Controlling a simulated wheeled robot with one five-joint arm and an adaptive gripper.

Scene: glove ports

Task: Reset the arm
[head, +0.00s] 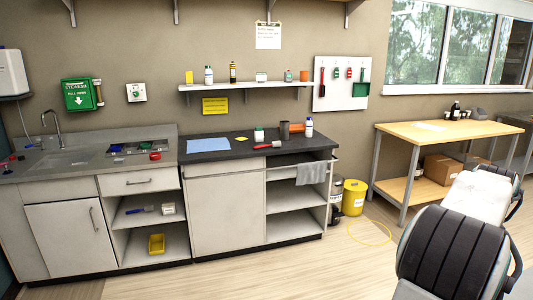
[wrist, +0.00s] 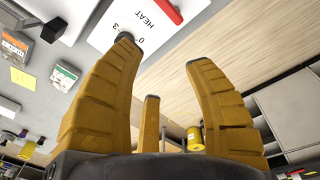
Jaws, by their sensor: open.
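My gripper (wrist: 162,50) shows in the wrist view, with its thick yellow fingers spread wide. It is open and nothing is between the fingers. In the wrist view, a white panel (wrist: 128,22) printed "HEAT 0-3" with a red bar lies beyond the left fingertip; I cannot tell how far away it is. I do not make out my gripper in the head view. The wrist view is strongly tilted.
In the head view, a dark worktop (head: 228,148) with small items and a sink counter (head: 85,165) line the wall. A wooden table (head: 450,132) stands right, with a yellow bin (head: 355,197) beside it. A black ribbed form fills the lower right. Floor (head: 270,270) in front is clear.

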